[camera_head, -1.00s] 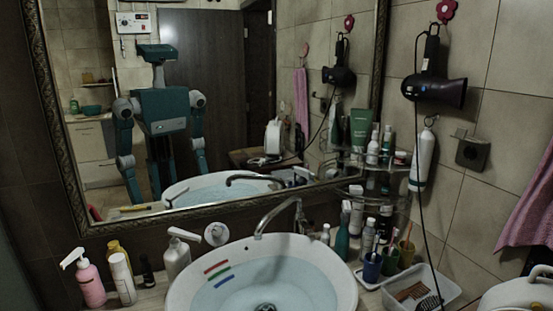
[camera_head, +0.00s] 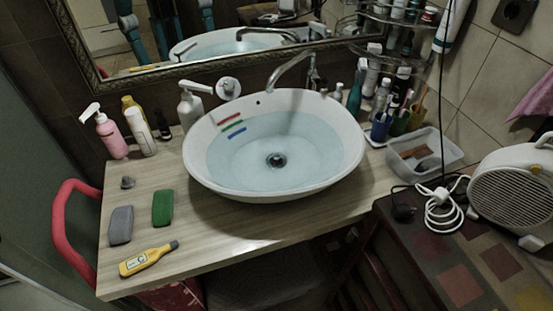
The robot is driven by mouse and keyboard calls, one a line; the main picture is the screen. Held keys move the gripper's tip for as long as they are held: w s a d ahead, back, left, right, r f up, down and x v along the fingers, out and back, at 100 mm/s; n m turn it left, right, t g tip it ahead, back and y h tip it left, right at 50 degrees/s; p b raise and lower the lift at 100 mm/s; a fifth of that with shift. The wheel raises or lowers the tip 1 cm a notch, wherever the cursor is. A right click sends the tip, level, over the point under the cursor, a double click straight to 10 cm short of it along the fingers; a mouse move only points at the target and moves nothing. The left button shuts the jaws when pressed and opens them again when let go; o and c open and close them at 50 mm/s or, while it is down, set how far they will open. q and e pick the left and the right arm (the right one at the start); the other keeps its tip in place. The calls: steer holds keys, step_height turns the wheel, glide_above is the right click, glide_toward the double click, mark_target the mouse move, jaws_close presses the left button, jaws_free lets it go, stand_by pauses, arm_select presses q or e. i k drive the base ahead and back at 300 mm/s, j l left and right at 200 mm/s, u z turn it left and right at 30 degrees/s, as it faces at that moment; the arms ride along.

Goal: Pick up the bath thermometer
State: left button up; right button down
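The bath thermometer (camera_head: 147,259) is a yellow stick-shaped device with a small display and a dark tip. It lies flat on the wooden counter (camera_head: 250,235) near its front left edge, with the dark tip pointing to the right and away. Neither of my grippers shows in the view. Nothing covers the thermometer.
A grey block (camera_head: 121,225), a green block (camera_head: 163,208) and a small grey item (camera_head: 127,183) lie behind the thermometer. The white basin (camera_head: 340,170) holds water. A pink pump bottle (camera_head: 109,136) stands at the back left. A red curved bar (camera_head: 61,225) is left of the counter.

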mark_target(147, 257)
steer(key=k+j+u, duration=0.1)
steer(key=u, duration=1.15)
